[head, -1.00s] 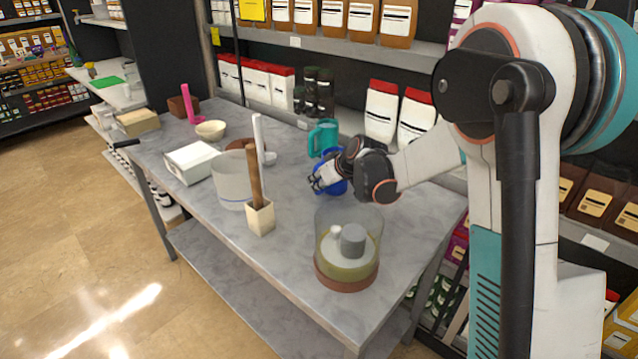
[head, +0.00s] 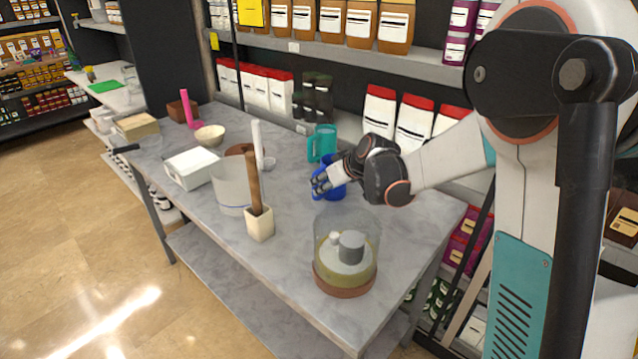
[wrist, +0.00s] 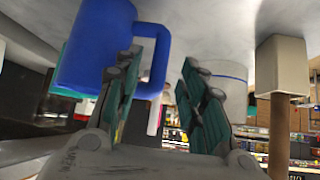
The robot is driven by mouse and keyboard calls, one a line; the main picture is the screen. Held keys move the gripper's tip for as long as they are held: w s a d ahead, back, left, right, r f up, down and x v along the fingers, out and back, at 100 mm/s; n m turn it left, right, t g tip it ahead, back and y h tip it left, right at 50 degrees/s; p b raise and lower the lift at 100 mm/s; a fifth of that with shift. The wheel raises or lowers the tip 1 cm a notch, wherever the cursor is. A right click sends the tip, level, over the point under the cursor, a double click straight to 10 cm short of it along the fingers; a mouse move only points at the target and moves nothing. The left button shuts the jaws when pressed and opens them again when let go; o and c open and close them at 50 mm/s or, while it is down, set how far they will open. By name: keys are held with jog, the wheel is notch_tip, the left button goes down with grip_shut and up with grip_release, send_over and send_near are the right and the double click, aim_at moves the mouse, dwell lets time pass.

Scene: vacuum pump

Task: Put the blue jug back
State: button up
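The blue jug (head: 338,172) stands on the grey table, partly hidden behind my gripper (head: 320,184) in the head view. In the wrist view, where the table is at the top, the blue jug (wrist: 95,45) fills the upper left. Its handle (wrist: 161,62) shows in the gap between my two fingers, nearer the left one. My gripper (wrist: 165,75) is open, with a clear gap between the finger pads. I cannot tell whether the left finger touches the jug. A teal jug (head: 322,143) stands just behind the blue one.
A cream block with a wooden handle (head: 260,224), a clear container (head: 228,190) and a white box (head: 192,167) stand to the left. Stocked shelves run behind. The table between jug and cream block is clear.

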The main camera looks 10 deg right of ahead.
jog(key=s+r+m+h+p, duration=0.1)
jog(key=s+r, duration=0.3)
jog(key=s, duration=0.3)
jog(key=s+r+m+g, duration=0.1)
jog(key=s+r, duration=0.3)
jog(key=s, duration=0.4)
jog(key=s+r+m+h+p, duration=0.1)
jog(key=s+r, duration=0.2)
jog(key=s, duration=0.4)
jog(key=s+d+f+m+h, duration=0.1)
jog(key=s+m, duration=0.1)
jog(key=s, duration=1.3)
jog(key=shift+s+d+f+h, duration=0.15)
jog(key=shift+f+h, duration=0.25)
